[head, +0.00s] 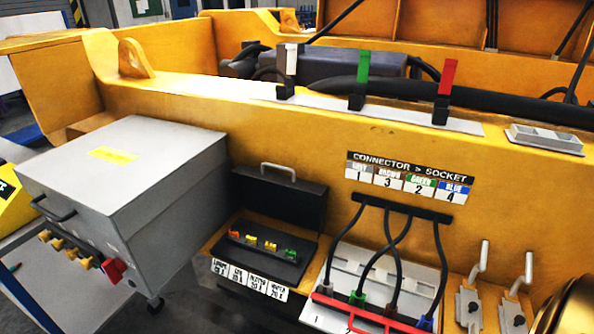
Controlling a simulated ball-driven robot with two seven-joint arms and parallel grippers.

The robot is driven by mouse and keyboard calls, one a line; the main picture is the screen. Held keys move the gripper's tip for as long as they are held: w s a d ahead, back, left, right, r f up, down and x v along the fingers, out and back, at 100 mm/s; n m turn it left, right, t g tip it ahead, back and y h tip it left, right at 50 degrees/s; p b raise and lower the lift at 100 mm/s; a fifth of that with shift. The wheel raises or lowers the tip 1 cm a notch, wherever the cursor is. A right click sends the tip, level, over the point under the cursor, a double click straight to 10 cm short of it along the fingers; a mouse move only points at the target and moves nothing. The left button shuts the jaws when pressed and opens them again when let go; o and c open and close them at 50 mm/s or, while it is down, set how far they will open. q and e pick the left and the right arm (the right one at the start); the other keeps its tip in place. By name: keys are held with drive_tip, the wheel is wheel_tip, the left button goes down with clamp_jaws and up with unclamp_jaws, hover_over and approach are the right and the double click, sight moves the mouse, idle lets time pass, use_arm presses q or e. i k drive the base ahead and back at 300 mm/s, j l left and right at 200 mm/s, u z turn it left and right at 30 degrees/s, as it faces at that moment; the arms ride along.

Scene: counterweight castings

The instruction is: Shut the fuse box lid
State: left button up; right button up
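The fuse box (262,262) is a black box set in the yellow machine, with a row of coloured fuses (270,246) on its panel: red, yellow, yellow and green from left to right. Its black lid (285,204) stands raised at the back of the box, open, with a grey handle (278,171) on its upper edge. White labels (249,279) run along the front of the box. Neither of my grippers shows in the head view.
A large grey box (130,175) with a black handle and coloured knobs stands at the left. Right of the fuse box is a connector panel (345,262) with black cables and a red bar (368,314). Metal toggle levers (478,264) stand farther right. Coloured upright levers (363,68) stand above.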

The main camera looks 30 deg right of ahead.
sight(291, 199)
drive_tip(key=z, duration=0.9)
